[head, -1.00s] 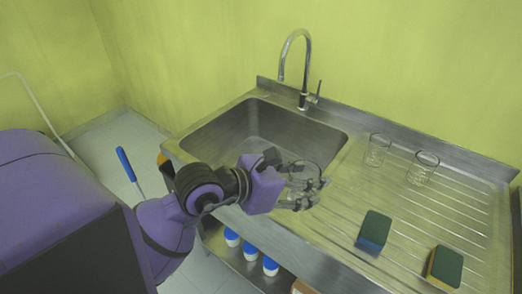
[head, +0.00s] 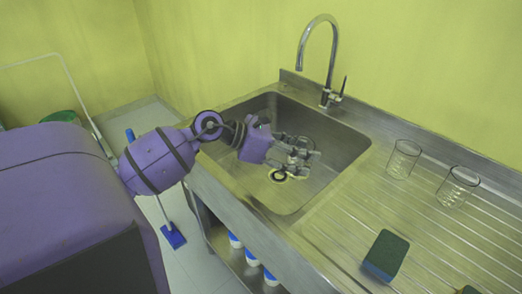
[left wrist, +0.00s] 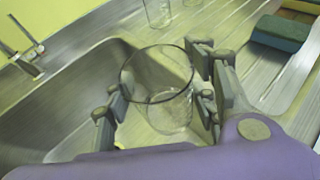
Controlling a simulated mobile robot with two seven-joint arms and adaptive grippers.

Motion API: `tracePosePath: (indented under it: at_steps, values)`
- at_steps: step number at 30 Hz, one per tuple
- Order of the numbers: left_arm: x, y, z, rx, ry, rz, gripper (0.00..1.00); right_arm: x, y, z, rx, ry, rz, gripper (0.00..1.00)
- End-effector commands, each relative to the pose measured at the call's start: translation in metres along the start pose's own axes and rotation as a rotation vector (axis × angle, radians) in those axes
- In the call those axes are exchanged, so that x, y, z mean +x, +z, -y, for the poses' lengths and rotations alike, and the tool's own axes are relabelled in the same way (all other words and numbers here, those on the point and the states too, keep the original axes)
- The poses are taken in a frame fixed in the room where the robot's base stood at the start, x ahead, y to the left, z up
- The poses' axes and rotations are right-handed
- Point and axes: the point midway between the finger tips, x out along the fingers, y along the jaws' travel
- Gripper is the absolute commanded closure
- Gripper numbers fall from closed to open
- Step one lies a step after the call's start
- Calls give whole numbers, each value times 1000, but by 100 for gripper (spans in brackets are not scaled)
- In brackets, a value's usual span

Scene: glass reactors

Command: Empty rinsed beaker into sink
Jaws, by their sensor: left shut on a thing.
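My left gripper (head: 300,158) is over the sink basin (head: 345,150) and shut on a clear glass beaker. In the left wrist view the beaker (left wrist: 160,95) sits between the fingers of the gripper (left wrist: 158,98), with its round rim towards the camera. The beaker looks empty, but clear liquid would be hard to see. In the head view the fingers mostly hide the beaker. The drain (head: 279,176) shows below the gripper. My right gripper is not in view.
A tall curved tap (head: 331,60) stands behind the basin. Two glass beakers (head: 403,160) (head: 457,187) stand on the ribbed drainboard (head: 345,225) at right, with a green and blue sponge (head: 386,254) in front. Blue-capped bottles (head: 252,257) stand on the shelf below.

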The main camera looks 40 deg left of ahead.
Motion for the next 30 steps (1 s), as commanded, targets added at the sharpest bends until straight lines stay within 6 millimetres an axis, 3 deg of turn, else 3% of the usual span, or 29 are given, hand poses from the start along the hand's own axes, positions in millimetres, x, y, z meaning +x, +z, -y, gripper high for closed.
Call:
tracePosePath:
  at_steps: [3,11,30]
  values:
    - [-7,10,-20,11,-20,-3,76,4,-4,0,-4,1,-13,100]
    - [-16,24,-46,23,-54,-2,76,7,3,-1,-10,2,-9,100]
    - [27,-82,-50,28,-77,0,76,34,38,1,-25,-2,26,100]
